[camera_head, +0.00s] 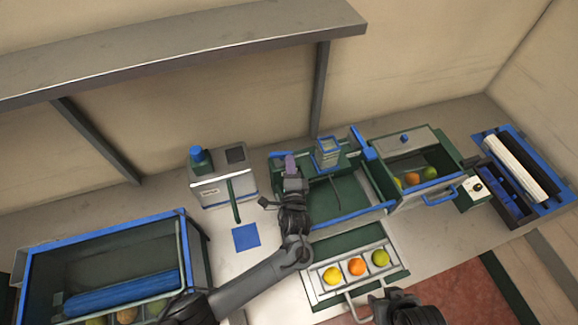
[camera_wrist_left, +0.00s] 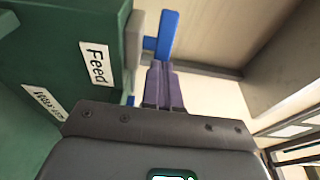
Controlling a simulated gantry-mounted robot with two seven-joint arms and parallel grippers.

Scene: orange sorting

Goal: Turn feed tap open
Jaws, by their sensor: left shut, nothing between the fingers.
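The feed tap shows in the left wrist view as a blue lever (camera_wrist_left: 168,36) on a short stub beside a green housing with a "Feed" label (camera_wrist_left: 96,63). In the head view a blue bar (camera_head: 279,154) shows at the washer's back left corner, just beyond my left gripper. My left gripper (camera_head: 291,160) is shut and empty. Its purple fingers (camera_wrist_left: 161,83) point toward the lever, close to its lower end; I cannot tell whether they touch. My right gripper (camera_head: 404,304) is at the bottom edge of the head view, partly cut off, its jaws unclear.
A tray (camera_head: 312,279) with several citrus fruits lies in front of the green washer. A bin (camera_head: 425,166) with fruit stands right of it. A grey box with a blue knob (camera_head: 198,158) stands left. A blue-rimmed crate (camera_head: 100,235) is at far left. A shelf (camera_head: 180,55) hangs above.

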